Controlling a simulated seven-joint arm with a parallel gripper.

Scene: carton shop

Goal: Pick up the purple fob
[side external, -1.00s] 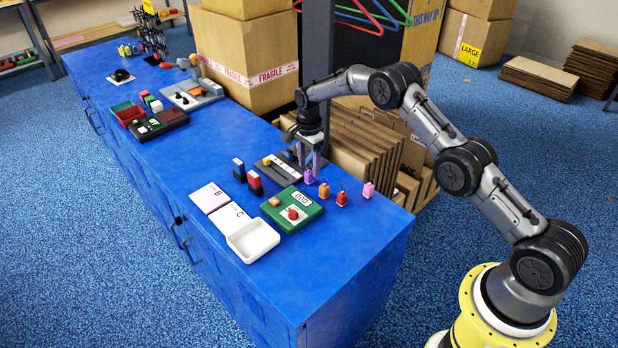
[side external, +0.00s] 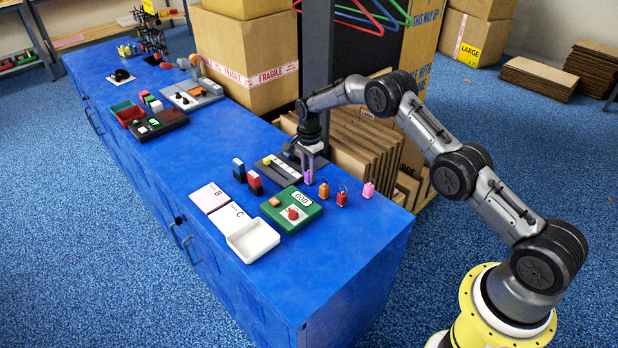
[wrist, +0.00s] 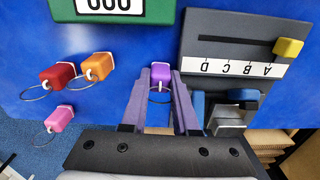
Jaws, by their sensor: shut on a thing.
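The purple fob (wrist: 160,73) is a small block with a wire ring. In the wrist view it sits between the tips of my gripper (wrist: 159,88), one finger against each side. In the side external view my gripper (side external: 309,174) reaches straight down to the blue bench top, and the fob is mostly hidden by the fingers there. My gripper is shut on the fob. The fob looks to be at bench height; I cannot tell if it is clear of the surface.
Orange (wrist: 96,67), red (wrist: 58,75) and pink (wrist: 58,119) fobs lie left of the gripper in the wrist view. A green device (side external: 292,209) stands in front. A grey lettered panel with a yellow knob (wrist: 287,47) is close on the right.

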